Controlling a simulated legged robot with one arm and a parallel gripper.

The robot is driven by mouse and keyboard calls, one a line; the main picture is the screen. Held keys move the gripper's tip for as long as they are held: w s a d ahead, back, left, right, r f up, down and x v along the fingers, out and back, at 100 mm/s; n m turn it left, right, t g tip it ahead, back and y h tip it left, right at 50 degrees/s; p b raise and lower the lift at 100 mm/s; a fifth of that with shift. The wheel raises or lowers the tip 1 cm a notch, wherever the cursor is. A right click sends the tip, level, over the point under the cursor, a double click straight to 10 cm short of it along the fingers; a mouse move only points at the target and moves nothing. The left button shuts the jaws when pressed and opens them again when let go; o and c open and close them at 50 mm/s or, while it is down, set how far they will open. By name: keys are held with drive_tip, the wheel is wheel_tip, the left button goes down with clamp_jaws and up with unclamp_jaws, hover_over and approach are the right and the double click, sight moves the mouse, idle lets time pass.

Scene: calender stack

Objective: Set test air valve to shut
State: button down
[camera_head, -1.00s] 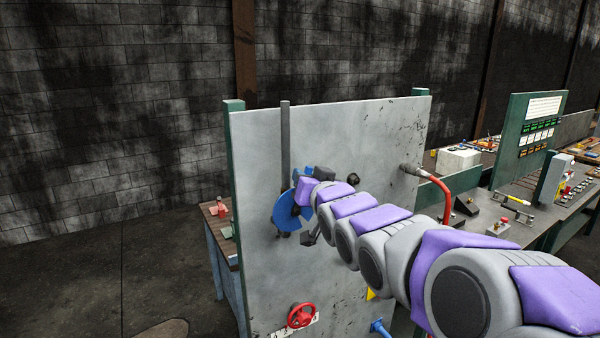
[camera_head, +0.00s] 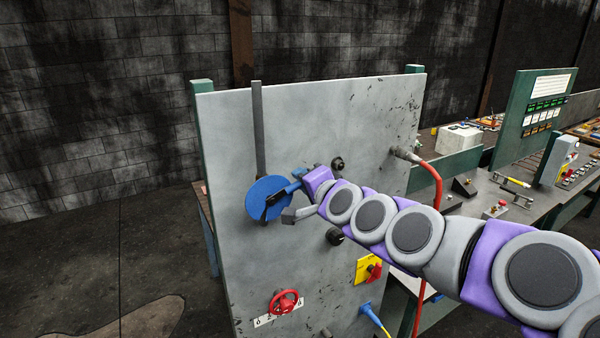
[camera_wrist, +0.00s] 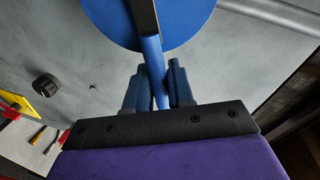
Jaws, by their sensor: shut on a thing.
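The valve is a blue round disc (camera_head: 262,190) on the grey upright panel, at the foot of a vertical grey pipe (camera_head: 258,120). A dark bar (camera_wrist: 145,14) crosses the disc and continues as a blue handle (camera_wrist: 154,65), which points towards my gripper in the wrist view. My gripper (camera_wrist: 160,74) has its blue fingers on either side of this handle and is shut on it. In the head view, my gripper (camera_head: 299,177) is just right of the disc. The disc's top is cut off in the wrist view; no position marks are readable.
The panel (camera_head: 310,120) also carries a red handwheel (camera_head: 284,302), black knobs (camera_head: 335,237), a yellow plate with a red switch (camera_head: 369,270) and a red hose (camera_head: 437,185). A bench with a green control board (camera_head: 533,115) stands at right. Open floor lies at left.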

drive_tip(key=shift+w+d+f+m+g+y, duration=0.15)
drive_tip(key=shift+d+f+m+y, duration=0.1)
drive_tip(key=shift+f+m, duration=0.6)
drive_tip(key=shift+w+d+f+m+g+y, duration=0.15)
drive_tip(key=shift+f+m+y, duration=0.1)
drive_tip(key=shift+f+m, duration=0.6)
drive_tip(key=shift+s+a, duration=0.1)
drive_tip(key=c, duration=1.3)
unclamp_jaws()
drive_tip(key=shift+c, duration=0.2)
drive_tip(key=shift+o, duration=1.2)
drive_tip(key=shift+d, duration=0.5)
drive_tip(key=shift+s+r, duration=0.1)
